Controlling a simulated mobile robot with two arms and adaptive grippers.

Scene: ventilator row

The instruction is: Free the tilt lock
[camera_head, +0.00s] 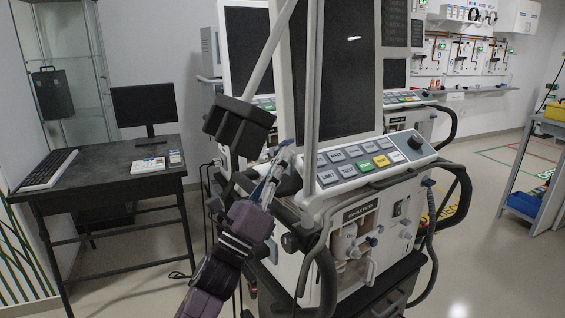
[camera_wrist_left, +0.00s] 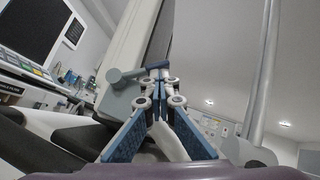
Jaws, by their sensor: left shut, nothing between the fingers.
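My left gripper (camera_head: 284,152) is at the left side of the nearest ventilator (camera_head: 375,215), by the lower edge of its upright screen (camera_head: 340,75). In the left wrist view its blue fingers (camera_wrist_left: 157,68) meet at the tips, shut with nothing between them. A grey-green lever with a round hub (camera_wrist_left: 122,92), which looks like the tilt lock, is just left of the fingertips, beside the pale screen housing (camera_wrist_left: 128,45). Whether the fingers touch it I cannot tell. I cannot make the lever out in the head view. My right gripper is not in view.
A dark block (camera_head: 240,122) and a pale slanted pole (camera_head: 270,48) are close to my left gripper. The button panel (camera_head: 375,160) is to its right. A desk (camera_head: 105,175) with a monitor (camera_head: 145,105) stands at left. Another ventilator (camera_head: 247,45) is behind.

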